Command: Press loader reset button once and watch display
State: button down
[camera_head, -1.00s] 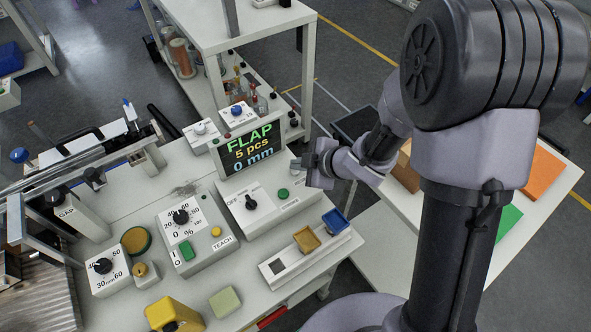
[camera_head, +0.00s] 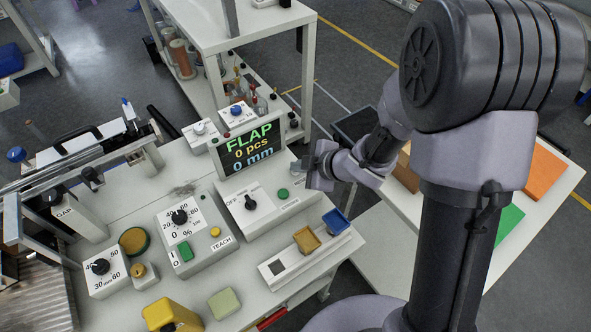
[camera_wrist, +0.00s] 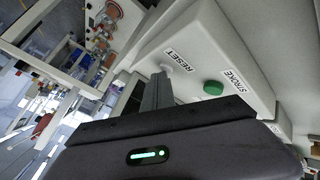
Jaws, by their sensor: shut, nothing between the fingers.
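The display (camera_head: 251,148) in the head view reads "FLAP", "0 pcs" and "0 mm". The loader control box (camera_head: 262,212) stands in front of it, with a black knob and a green stroke button (camera_head: 283,194). In the wrist view, the pale reset button (camera_wrist: 166,67) sits beside the "RESET" label, left of the green stroke button (camera_wrist: 212,88). My gripper (camera_head: 298,166) is shut and empty at the box's back right corner. In the wrist view its fingertips (camera_wrist: 158,76) are at the reset button and partly cover it; I cannot tell whether they touch.
A white box with a dial and "TEACH" label (camera_head: 197,231) stands left of the loader box. A white shelf stands behind the display.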

aim_at(299, 175)
dwell(0.3)
jog(key=shift+r+p, duration=0.9)
notch_tip(299, 175, up, 5)
jog(key=p, duration=0.4)
jog(key=shift+p, duration=0.4)
